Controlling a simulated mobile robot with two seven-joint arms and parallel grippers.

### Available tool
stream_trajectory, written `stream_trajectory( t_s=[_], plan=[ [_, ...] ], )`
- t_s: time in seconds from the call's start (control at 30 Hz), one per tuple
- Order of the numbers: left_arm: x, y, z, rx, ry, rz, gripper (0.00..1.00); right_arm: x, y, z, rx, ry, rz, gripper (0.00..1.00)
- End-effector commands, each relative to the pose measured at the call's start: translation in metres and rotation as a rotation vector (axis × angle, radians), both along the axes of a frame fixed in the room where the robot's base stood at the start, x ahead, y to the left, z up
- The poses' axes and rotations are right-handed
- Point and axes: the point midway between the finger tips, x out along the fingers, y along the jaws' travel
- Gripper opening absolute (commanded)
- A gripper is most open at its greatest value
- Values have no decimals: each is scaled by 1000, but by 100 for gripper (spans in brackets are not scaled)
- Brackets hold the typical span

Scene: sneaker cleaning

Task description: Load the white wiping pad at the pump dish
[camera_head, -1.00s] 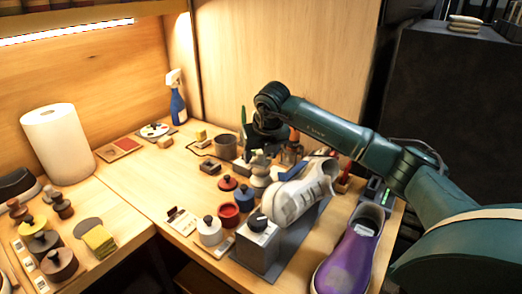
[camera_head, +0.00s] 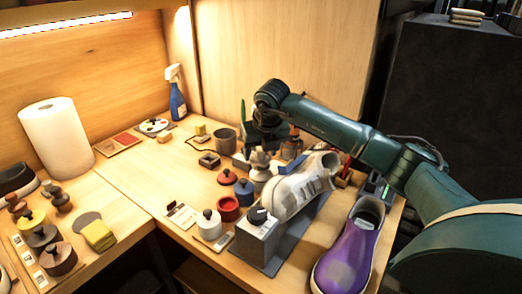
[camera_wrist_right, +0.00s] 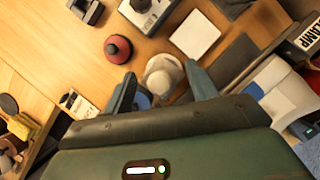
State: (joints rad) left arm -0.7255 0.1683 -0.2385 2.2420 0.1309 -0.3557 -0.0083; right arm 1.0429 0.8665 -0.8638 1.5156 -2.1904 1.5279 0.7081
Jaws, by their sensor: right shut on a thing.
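My right gripper (camera_head: 262,140) reaches in from the right and points down over the back middle of the table. In the right wrist view its two fingers (camera_wrist_right: 160,92) stand on either side of a pale, rounded piece, which I take to be the white wiping pad (camera_wrist_right: 161,76). In the head view a pale grey knobbed piece (camera_head: 259,160) shows right under the gripper. A pale round form (camera_head: 260,175) is just below it; I cannot tell whether this is the pump dish or whether the two touch. My left gripper is not in view.
A white sneaker (camera_head: 300,188) on a grey stand and a purple shoe (camera_head: 349,250) are close at the right. A red lid (camera_head: 227,177), a blue pot (camera_head: 244,190), a red dish (camera_head: 228,209) and a white pot (camera_head: 209,226) crowd the front. The table is clearer at left.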

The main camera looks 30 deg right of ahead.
Motion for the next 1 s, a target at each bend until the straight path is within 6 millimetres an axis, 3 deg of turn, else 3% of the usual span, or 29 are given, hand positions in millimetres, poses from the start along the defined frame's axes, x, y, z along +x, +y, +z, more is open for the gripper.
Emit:
stream_trajectory(
  t_s=[1.0],
  plan=[
    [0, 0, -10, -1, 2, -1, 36, 0, 0, -13, -1, 1, 0, 39]
  ],
)
